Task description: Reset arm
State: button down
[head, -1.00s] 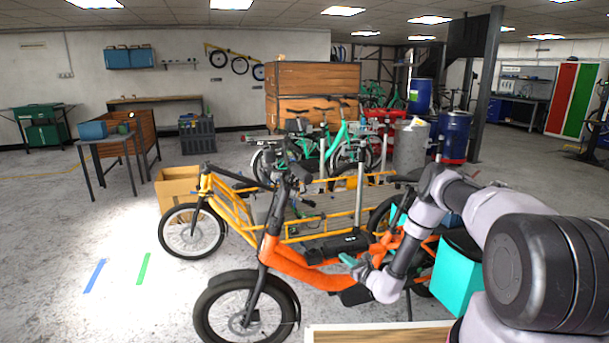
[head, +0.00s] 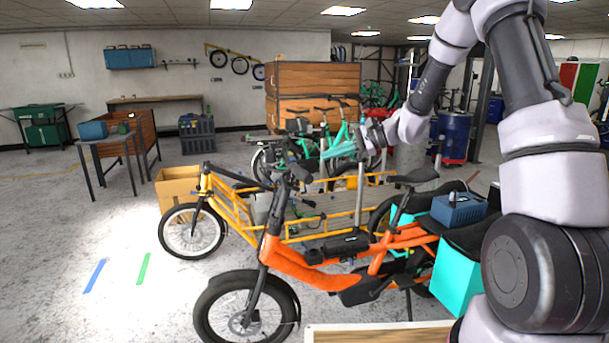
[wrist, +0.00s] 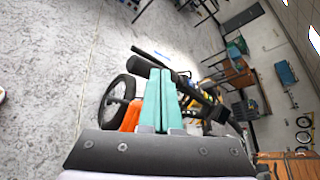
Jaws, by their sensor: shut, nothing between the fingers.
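My gripper (head: 322,150) is raised in the head view, in front of the distant teal bike and above the yellow cargo bike's bed. Its teal fingers point left and partly blend with the teal bike behind. In the wrist view the two teal fingers (wrist: 160,72) lie together, with nothing between them. My arm rises from the right edge and bends down to the gripper. The orange cargo bike (head: 290,266) stands below and in front of me, apart from the gripper.
The yellow cargo bike (head: 228,205) stands behind the orange one. A blue box (head: 458,210) sits on the orange bike's rear, above a cyan bag (head: 462,278). A wooden-edged surface (head: 380,335) is at the bottom. A blue barrel (head: 453,135) stands behind. Open floor lies left.

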jog(key=s+d+r+n+t+h, duration=0.1)
jog(key=s+d+r, duration=0.4)
jog(key=s, duration=0.5)
jog(key=s+d+r+n+t+h, duration=0.2)
jog(key=s+d+r+h, duration=0.4)
jog(key=s, duration=0.4)
jog(key=s+d+r+n+t+h, duration=0.2)
jog(key=s+d+r+n+h, duration=0.2)
jog(key=s, duration=0.6)
jog(key=shift+d+r, duration=0.65)
jog(key=shift+d, duration=0.35)
